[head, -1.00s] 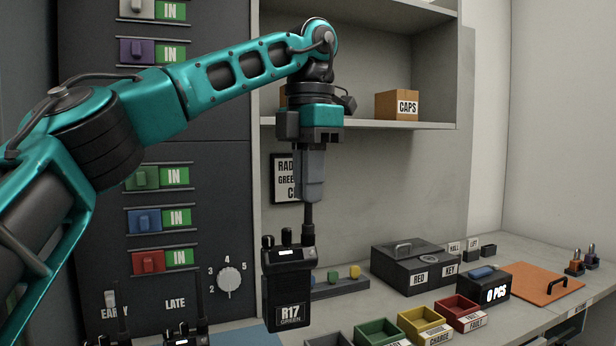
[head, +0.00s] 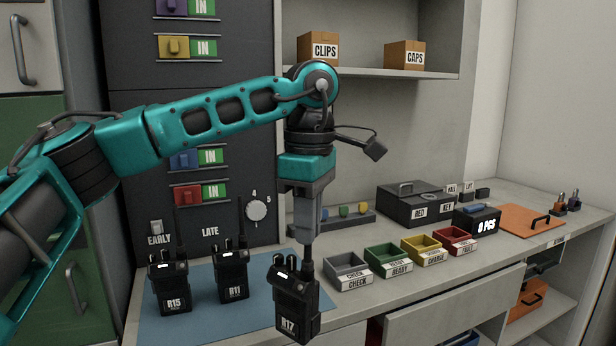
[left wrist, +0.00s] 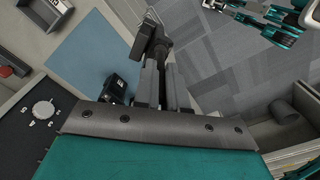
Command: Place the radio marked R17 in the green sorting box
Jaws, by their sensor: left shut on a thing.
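The radio marked R17 (head: 292,312) is black with a small lit display and hangs slightly tilted from my left gripper (head: 306,240). That gripper points down and is shut on the radio's antenna. In the head view the radio shows in front of the blue mat's right edge and the counter's front edge. The left wrist view shows the radio (left wrist: 147,42) beyond the gripper fingers (left wrist: 165,85). The green sorting box (head: 387,257), labelled READY, stands on the counter right of the gripper, between the grey and yellow boxes; it looks empty.
Radios R15 (head: 168,287) and R11 (head: 232,277) stand on the blue mat (head: 225,322) at left. Grey CHECK (head: 347,272), yellow (head: 424,249) and red (head: 455,240) boxes flank the green one. An open drawer (head: 455,308) juts out below the counter.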

